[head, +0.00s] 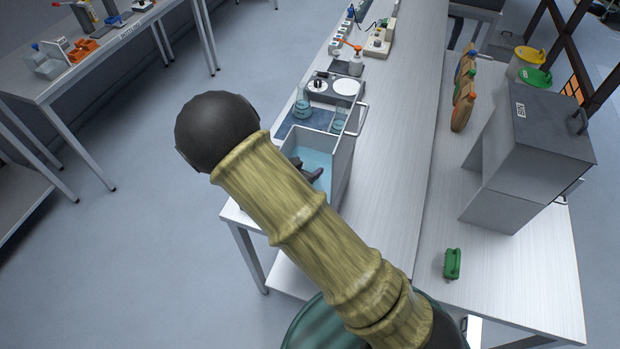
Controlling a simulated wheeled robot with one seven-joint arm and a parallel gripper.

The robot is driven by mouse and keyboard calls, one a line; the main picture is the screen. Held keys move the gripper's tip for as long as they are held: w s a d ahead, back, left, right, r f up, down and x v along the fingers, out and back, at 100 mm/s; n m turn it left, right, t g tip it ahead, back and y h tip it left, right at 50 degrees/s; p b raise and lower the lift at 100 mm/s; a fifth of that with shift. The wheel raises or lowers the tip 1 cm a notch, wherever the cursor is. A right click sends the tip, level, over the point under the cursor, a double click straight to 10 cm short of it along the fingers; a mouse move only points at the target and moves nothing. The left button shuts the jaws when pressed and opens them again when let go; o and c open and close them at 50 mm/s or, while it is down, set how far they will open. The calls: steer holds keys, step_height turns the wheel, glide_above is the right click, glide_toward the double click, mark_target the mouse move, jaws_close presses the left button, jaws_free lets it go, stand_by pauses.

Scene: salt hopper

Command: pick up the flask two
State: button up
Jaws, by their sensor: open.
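A conical flask (302,104) with teal liquid stands on the dark blue mat left of the bench strip. A second glass vessel with teal contents (338,120) stands to its right, near the rack's edge. I cannot read a label on either, so I cannot tell which is flask two. The dark fingers of my gripper (309,168) show past my arm, over the blue-floored basin (342,160), nearer to me than both vessels. They are apart and no object shows between them. My arm hides the rest of the gripper and part of the basin.
A scale-like unit with a white round plate (345,87) stands behind the vessels. The bench (395,180) between is clear.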

steer(key=shift+w+d+f, duration=0.15)
steer(key=shift+w+f, duration=0.05)
steer(key=shift+w, duration=0.05)
stand_by(0.3)
jaws_close()
